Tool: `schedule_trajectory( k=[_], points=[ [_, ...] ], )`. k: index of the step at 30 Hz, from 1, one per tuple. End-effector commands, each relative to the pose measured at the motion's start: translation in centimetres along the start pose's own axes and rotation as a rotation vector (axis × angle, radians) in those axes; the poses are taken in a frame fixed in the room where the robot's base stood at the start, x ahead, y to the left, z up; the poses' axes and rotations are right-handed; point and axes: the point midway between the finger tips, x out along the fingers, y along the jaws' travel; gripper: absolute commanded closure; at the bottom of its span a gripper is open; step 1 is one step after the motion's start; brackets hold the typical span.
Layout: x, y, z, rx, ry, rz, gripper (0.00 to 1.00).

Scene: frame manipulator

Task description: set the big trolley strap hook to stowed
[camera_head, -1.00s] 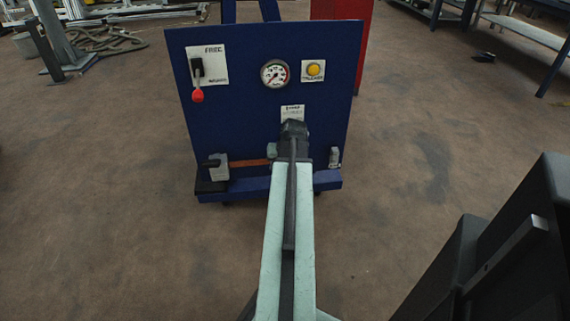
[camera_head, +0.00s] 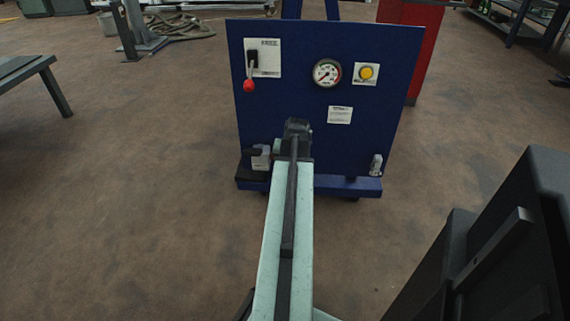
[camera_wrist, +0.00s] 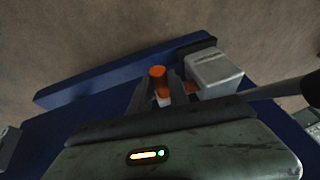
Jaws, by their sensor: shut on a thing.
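The big trolley (camera_head: 320,150) stands ahead as a blue upright panel with a low base ledge. The strap hook (camera_wrist: 158,72) shows in the wrist view as a short orange piece. My gripper (camera_wrist: 162,90) is shut on it. An orange strap (camera_wrist: 193,87) shows between the right finger and a pale grey block (camera_wrist: 214,74), close beside the gripper. In the head view this block (camera_head: 261,158) is at the panel's lower left, and my arm hides the gripper and hook. A small grey bracket (camera_head: 376,165) sits at the panel's lower right.
The panel carries a red-knobbed lever (camera_head: 250,72), a round gauge (camera_head: 327,73) and a yellow button (camera_head: 366,73). A red cabinet (camera_head: 415,45) stands behind it. A bench (camera_head: 35,75) is at the left. The floor around the trolley is clear.

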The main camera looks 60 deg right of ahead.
Motion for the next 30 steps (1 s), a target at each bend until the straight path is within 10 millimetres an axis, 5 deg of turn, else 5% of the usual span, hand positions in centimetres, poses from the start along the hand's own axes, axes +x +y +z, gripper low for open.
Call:
schedule_trajectory(
  k=[1,2,4,17,30],
  points=[
    [-0.1,0.1,0.3,0.002,-0.008,0.002,1.00],
    [-0.1,0.2,0.3,0.002,-0.008,0.002,0.76],
    [-0.1,0.3,0.2,0.003,-0.006,0.002,0.57],
    [-0.9,0.3,0.0,0.005,-0.002,0.002,0.57],
    [-8.1,0.3,0.0,0.004,-0.004,0.002,0.57]
  ],
)
